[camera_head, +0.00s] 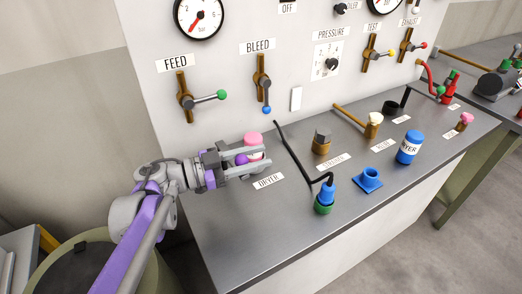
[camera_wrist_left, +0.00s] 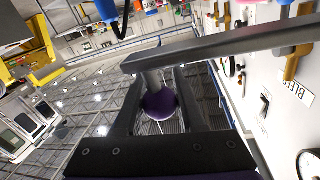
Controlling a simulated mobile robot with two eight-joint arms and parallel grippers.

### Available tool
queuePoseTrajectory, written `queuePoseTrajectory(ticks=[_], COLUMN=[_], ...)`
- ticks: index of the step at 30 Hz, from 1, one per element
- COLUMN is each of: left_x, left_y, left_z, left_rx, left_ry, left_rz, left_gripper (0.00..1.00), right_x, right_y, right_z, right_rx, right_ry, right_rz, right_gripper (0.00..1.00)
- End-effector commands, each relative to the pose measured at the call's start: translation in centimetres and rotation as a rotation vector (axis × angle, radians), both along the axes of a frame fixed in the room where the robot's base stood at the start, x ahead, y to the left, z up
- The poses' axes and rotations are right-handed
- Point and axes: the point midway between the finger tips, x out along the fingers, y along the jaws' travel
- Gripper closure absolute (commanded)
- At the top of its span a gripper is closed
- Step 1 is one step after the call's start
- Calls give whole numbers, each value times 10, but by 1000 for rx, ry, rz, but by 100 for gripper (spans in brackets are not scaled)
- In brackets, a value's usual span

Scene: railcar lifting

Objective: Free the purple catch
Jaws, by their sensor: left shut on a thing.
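The purple catch (camera_head: 241,159) is a small round purple knob at the left end of the bench, above the DRYER label (camera_head: 269,181). My left gripper (camera_head: 262,158) comes in from the left, with its grey fingers on either side of the knob, and is shut on it. In the left wrist view the purple ball (camera_wrist_left: 159,105) sits at the end of a short pale stem between the fingers. A pink-topped part (camera_head: 253,140) stands right behind the fingers. My right gripper is not in view.
The valve panel (camera_head: 220,125) rises behind. The bench front is clear.

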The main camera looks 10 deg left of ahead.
Motion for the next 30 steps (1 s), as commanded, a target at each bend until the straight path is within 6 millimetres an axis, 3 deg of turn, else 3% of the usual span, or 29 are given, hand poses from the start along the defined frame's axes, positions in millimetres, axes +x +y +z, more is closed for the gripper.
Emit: queuePoseTrajectory(ticks=[20, 21, 25, 30], left_x=[-7, -7, -6, -6], left_y=[4, 4, 4, 4], left_z=[0, 0, 0, 0], left_rx=[0, 0, 0, 0], left_ry=[0, 0, 0, 0], left_rz=[-61, -61, -60, -60], left_gripper=[100, 56, 32, 31], right_x=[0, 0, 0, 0], right_y=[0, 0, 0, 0], right_z=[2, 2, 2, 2], right_rx=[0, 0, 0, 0], right_ry=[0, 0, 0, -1], right_rz=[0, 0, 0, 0], right_gripper=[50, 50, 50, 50])
